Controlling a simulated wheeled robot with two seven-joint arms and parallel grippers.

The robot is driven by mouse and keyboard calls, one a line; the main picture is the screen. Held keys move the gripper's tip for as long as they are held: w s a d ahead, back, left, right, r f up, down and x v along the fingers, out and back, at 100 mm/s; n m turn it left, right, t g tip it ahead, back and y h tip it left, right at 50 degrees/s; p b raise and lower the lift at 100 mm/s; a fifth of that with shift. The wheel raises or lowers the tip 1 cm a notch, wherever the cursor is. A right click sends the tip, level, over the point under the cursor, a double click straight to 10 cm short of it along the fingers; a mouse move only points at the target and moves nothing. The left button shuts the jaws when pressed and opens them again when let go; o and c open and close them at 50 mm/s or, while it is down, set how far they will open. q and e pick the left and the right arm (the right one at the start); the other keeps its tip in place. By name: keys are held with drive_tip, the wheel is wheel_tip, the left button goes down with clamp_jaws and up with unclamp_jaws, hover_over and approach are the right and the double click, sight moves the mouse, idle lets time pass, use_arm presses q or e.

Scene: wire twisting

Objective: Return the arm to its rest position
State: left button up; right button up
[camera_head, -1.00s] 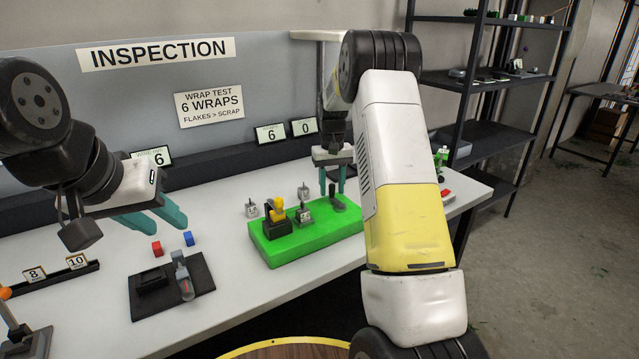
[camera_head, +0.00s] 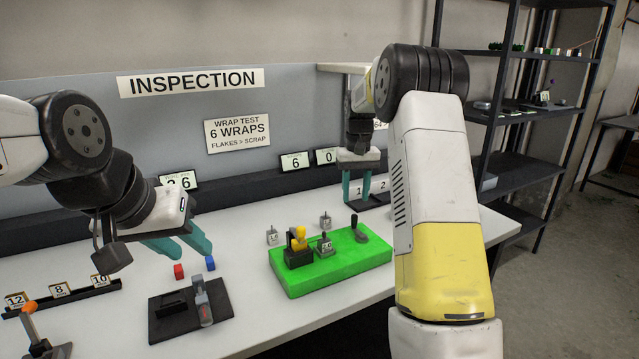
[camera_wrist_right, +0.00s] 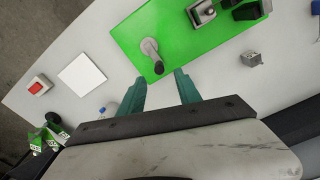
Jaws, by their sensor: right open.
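My right gripper (camera_head: 358,188) is open and empty behind and above the crank lever (camera_head: 360,230) at the far right of the green board (camera_head: 335,278). In the right wrist view its two teal fingers (camera_wrist_right: 160,92) are spread apart, and the lever (camera_wrist_right: 150,46) stands beyond them on the board (camera_wrist_right: 185,42). My left gripper (camera_head: 178,246) is open and empty above the table, behind the black plate (camera_head: 172,328) with its grey clamp.
Small metal weights (camera_head: 272,237) stand behind and on the board. A red button box (camera_wrist_right: 39,86) and white square (camera_wrist_right: 82,75) show in the wrist view. A dark shelf (camera_head: 515,165) stands at right.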

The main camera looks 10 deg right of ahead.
drive_tip(key=s+a+r+t+y, duration=0.1)
drive_tip(key=s+a+r+t, duration=0.1)
drive_tip(key=s+r, duration=0.55)
drive_tip(key=s+a+r+t+y, duration=0.15)
drive_tip(key=s+r, duration=0.35)
drive_tip(key=s, duration=0.5)
drive_tip(key=s+a+f+t, duration=0.1)
drive_tip(key=s, duration=0.7)
drive_tip(key=s+a+f+t, duration=0.1)
drive_tip(key=s+a, duration=0.1)
drive_tip(key=s, duration=0.7)
drive_tip(key=shift+s+a+f, duration=0.15)
drive_tip(key=shift+a+f, duration=0.1)
drive_tip(key=shift+o, duration=0.3)
drive_tip(key=shift+t, duration=0.25)
